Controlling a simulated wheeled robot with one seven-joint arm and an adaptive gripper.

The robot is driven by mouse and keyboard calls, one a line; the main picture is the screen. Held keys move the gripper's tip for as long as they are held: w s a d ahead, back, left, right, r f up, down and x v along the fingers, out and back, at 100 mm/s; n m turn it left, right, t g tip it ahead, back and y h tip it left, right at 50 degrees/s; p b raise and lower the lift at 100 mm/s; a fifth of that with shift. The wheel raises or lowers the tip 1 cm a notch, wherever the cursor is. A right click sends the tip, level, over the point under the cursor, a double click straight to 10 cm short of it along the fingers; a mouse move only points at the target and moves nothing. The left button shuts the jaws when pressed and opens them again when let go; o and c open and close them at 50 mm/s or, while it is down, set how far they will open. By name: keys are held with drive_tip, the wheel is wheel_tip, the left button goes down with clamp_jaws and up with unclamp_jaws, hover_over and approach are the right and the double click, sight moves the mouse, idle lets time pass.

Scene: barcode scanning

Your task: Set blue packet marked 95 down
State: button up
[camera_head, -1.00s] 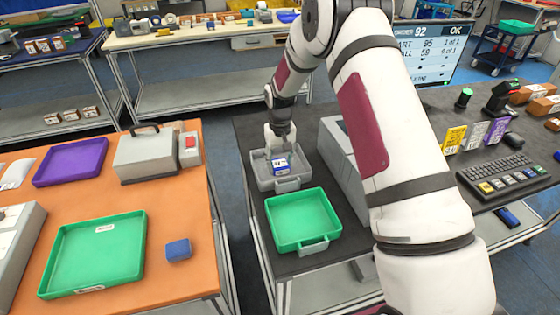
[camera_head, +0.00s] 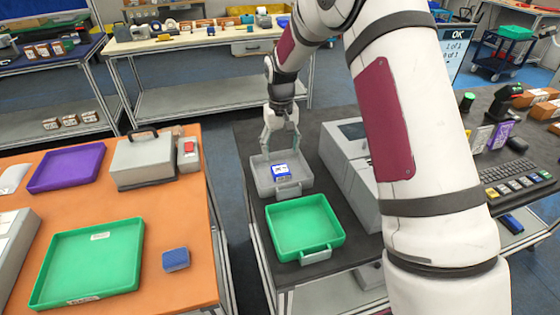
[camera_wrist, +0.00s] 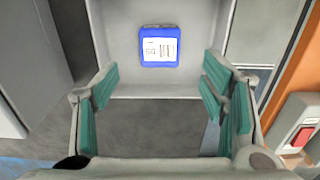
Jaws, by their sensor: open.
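The blue packet (camera_head: 281,172) lies in the grey tray (camera_head: 264,184) on the dark bench, with its white label facing up. In the wrist view the packet (camera_wrist: 159,46) rests flat on the tray floor, apart from the fingers. Its number is too small to read. My gripper (camera_head: 280,148) is above the far part of the grey tray. In the wrist view my gripper (camera_wrist: 165,100) shows its teal-padded fingers wide apart with nothing between them.
A green tray (camera_head: 303,255) stands just in front of the grey tray. A grey machine (camera_head: 352,165) stands close on the right. The orange table (camera_head: 190,230) at left holds a green tray (camera_head: 40,303), a purple tray (camera_head: 68,168), a blue block (camera_head: 176,259) and a grey case (camera_head: 145,162).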

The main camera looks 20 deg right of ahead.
drive_tip(key=s+r+t, duration=0.1)
drive_tip(key=s+r, duration=0.6)
drive_tip(key=r, duration=0.3)
drive_tip(key=s+r+t, duration=0.1)
drive_tip(key=s+r, duration=0.6)
drive_tip(key=r, duration=0.4)
drive_tip(key=s+r+t, duration=0.2)
drive_tip(key=s+t, duration=0.1)
drive_tip(key=s, duration=1.7)
drive_tip(key=shift+s+d+r+b, duration=0.15)
drive_tip(key=shift+s+r+b, duration=0.15)
